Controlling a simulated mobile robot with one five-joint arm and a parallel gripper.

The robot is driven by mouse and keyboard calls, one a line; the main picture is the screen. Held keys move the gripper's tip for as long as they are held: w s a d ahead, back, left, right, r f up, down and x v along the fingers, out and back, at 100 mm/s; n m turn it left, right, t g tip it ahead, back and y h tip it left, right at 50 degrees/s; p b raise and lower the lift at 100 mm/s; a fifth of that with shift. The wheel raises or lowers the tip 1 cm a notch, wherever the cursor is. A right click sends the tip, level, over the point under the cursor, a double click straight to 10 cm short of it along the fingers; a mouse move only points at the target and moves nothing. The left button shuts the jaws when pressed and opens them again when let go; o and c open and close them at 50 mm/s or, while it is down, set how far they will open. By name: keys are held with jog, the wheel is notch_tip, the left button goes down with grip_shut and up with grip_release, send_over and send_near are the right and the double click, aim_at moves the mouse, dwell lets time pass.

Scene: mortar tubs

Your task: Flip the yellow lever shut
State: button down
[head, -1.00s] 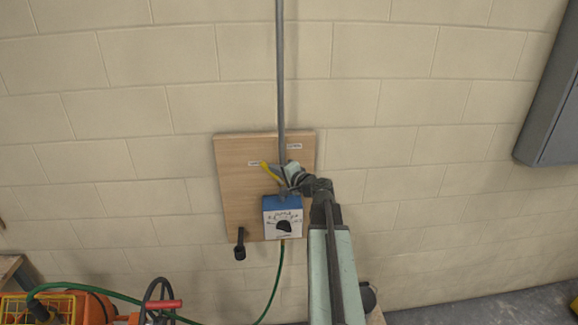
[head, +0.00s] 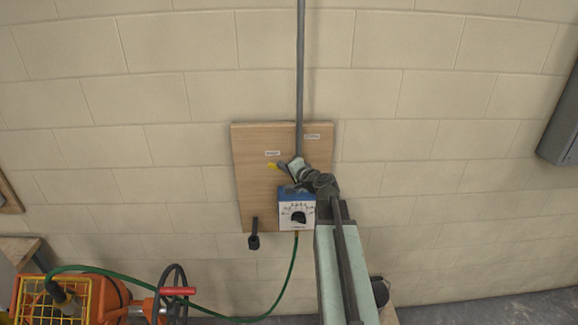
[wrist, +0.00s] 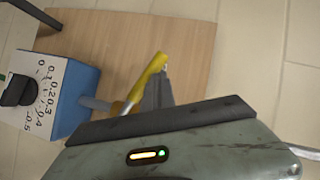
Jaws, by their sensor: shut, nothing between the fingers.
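The yellow lever (head: 271,165) is on the wooden board, pointing left and close to level in the head view. In the wrist view the lever (wrist: 149,76) runs up and to the right from the grey pipe stub beside the blue box. My gripper (head: 287,168) is at the lever, right of its tip, and hides the lever's pivot in the head view. In the wrist view my gripper (wrist: 157,88) is shut and empty, its fingertips right beside the lever, seemingly touching it.
The blue box with a white dial face (head: 297,210) sits just below the lever. A grey vertical pipe (head: 300,70) rises above. A black hook (head: 254,236) hangs at the board's (head: 250,190) lower left. A green hose (head: 290,275) leads to orange equipment (head: 110,300).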

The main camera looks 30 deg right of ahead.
jog(key=shift+w+a+f+b, duration=0.25)
jog(key=shift+a+f+b, duration=0.25)
jog(key=shift+f, duration=0.1)
jog(key=shift+w+a+f+b, duration=0.2)
jog(key=shift+a+f+b, duration=0.2)
jog(key=shift+f+b, duration=0.15)
jog(key=shift+a+f, duration=0.1)
jog(key=shift+f, duration=0.05)
